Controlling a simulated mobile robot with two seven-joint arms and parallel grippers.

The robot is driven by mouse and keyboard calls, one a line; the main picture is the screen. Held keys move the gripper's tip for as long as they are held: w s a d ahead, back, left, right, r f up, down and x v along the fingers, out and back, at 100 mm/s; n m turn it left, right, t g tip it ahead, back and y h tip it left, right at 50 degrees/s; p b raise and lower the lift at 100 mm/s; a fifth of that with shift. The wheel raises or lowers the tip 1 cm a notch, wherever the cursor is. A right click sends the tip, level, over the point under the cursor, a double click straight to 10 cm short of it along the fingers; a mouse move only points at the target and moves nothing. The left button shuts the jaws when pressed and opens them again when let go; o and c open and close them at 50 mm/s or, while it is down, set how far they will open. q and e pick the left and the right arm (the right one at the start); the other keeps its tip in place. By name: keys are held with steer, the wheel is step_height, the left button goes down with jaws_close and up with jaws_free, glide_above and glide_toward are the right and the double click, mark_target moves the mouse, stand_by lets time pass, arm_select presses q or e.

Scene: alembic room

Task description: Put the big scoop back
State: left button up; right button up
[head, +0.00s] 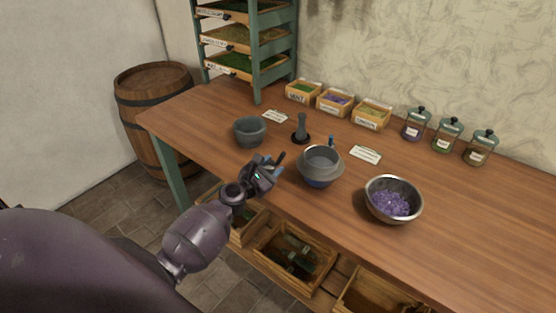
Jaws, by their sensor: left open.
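I cannot pick out the big scoop with certainty. A small blue upright piece (331,140) shows just behind a grey, wide-rimmed pot (320,167); I cannot tell what it belongs to. Dark tools lie in the open wooden drawer (297,258) under the table, too dim to name. My left gripper (277,164) is open over the front edge of the table, just left of the grey pot. Nothing shows clearly between its fingers. My right gripper is not in view.
The wooden table (460,210) holds a dark mortar (250,134), a pestle (301,130), a metal bowl of purple crystals (394,200), labelled boxes (335,101) and jars (447,136). A green rack (246,45) stands at the back left, a barrel (154,100) beside the table. The table's right part is clear.

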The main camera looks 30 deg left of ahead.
arm_select(q)
steer(key=s+d+f+m+g, duration=0.2)
steer(key=s+d+f+m, duration=0.1)
steer(key=s+m, duration=0.6)
steer(key=s+d+f+m+g+y, duration=0.1)
steer(key=s+d+f+m+g, duration=0.1)
steer(key=s+m, duration=0.7)
steer(key=s+d+f+m+g, duration=0.2)
steer(key=s+d+f+m, duration=0.2)
steer(key=s+m, duration=0.5)
steer(key=shift+s+d+f+m, duration=0.25)
steer(key=shift+f+m, duration=0.5)
steer(key=shift+m, duration=1.45)
steer(key=shift+w, duration=0.1)
